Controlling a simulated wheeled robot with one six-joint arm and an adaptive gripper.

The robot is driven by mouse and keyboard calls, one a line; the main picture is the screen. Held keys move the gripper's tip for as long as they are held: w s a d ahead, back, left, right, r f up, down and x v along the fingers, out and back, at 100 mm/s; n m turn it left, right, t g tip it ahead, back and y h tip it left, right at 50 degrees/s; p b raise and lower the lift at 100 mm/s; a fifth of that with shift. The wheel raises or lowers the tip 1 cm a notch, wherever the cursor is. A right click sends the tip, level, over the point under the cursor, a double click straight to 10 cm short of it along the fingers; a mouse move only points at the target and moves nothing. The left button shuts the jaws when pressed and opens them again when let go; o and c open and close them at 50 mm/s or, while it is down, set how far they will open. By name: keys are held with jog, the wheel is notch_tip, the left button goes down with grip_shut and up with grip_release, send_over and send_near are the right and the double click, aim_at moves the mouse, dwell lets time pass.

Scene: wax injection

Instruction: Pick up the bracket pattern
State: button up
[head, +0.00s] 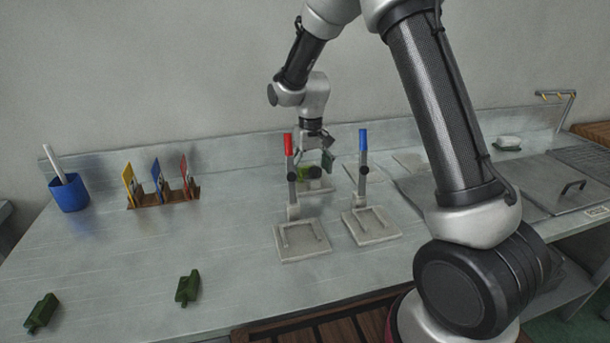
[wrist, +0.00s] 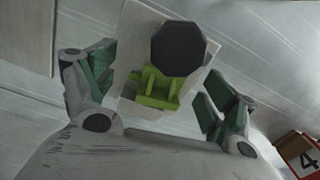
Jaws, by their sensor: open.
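A yellow-green bracket-shaped piece (wrist: 157,88), which looks like the bracket pattern, sits on a pale plate (wrist: 128,65) in the wrist view. It has upright lugs. A dark octagonal part (wrist: 179,48) overlaps its upper edge. My gripper (wrist: 155,92) is open, with one finger left of the piece and one right, both apart from it. In the head view my gripper (head: 328,156) hangs behind the red-handled clamp (head: 290,175), just above the yellow-green piece (head: 304,173), which is partly hidden. Contact cannot be told there.
A blue-handled clamp (head: 363,160) stands right of the red one, each with a pale plate in front. Two dark green pieces (head: 40,313) (head: 188,288) lie at the front left. A card rack (head: 165,197) and blue cup (head: 69,194) stand at the left. The front middle bench is clear.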

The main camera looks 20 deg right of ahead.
jog(key=shift+f, duration=0.55)
jog(key=c, duration=1.1)
jog(key=shift+o, duration=0.2)
notch_tip(320, 180, up, 10)
jog(key=f, duration=0.1)
jog(key=shift+m, duration=0.8)
jog(key=shift+d+f, duration=0.2)
jog(key=shift+f, duration=0.6)
jog(key=shift+d+f, duration=0.15)
jog(key=shift+f, duration=0.65)
jog(key=shift+d+f, duration=0.2)
jog(key=shift+f, duration=0.6)
